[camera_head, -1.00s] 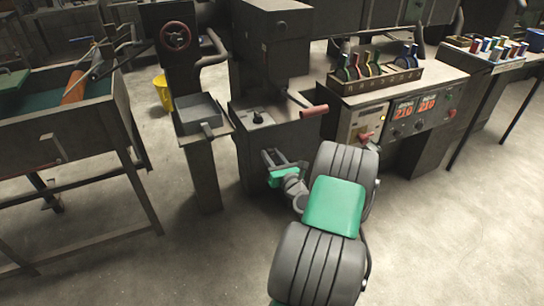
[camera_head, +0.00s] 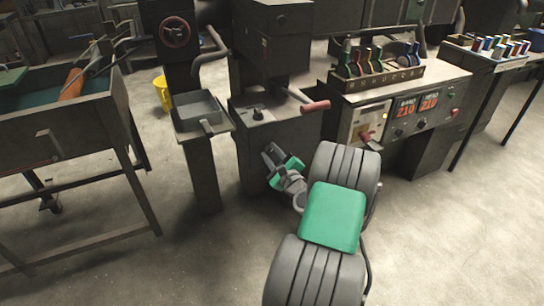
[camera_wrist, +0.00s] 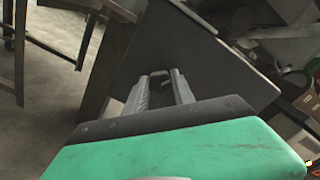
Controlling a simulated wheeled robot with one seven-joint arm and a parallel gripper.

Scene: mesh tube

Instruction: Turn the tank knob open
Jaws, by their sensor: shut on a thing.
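My gripper (camera_head: 270,156) is at the front of the dark machine cabinet (camera_head: 262,138), below its top panel. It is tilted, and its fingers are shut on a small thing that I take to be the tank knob. The fingers and the dark surroundings mostly hide that thing, so its angle cannot be told. In the wrist view my gripper (camera_wrist: 160,80) shows two grey fingers reaching forward, close together at the tips, over a dark flat panel (camera_wrist: 200,65).
A black dial (camera_head: 257,114) sits on the cabinet's top, with a red-handled lever (camera_head: 315,106) to its right. A control bench (camera_head: 400,85) with displays stands further right. A stand with a grey tray (camera_head: 198,108) is at left. Floor in front is clear.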

